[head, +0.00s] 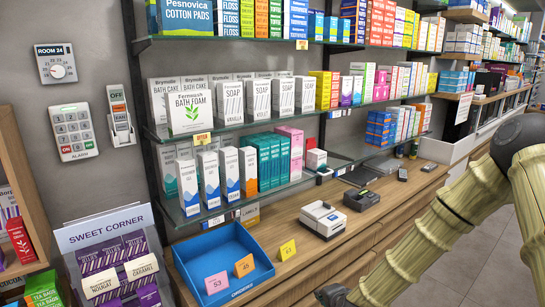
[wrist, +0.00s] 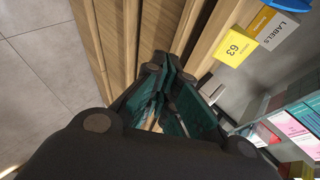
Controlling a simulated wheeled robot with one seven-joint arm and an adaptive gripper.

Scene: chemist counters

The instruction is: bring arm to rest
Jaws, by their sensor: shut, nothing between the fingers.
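My gripper (wrist: 168,98) shows in the wrist view with its dark teal fingers drawn together and nothing held between them. It hangs in front of the wooden drawer fronts of the counter (wrist: 160,25). In the head view my arm comes in from the right and reaches down to the lower middle edge, where only a dark piece of its end shows. The fingers are out of the head view.
A blue orders tray (head: 222,262) stands on the counter (head: 385,205), with numbered cards (head: 288,250) by it. A white device (head: 325,219) and a dark card terminal (head: 361,200) stand farther right. Shelves of boxes (head: 285,95) rise behind. Open floor (wrist: 45,90) lies left in the wrist view.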

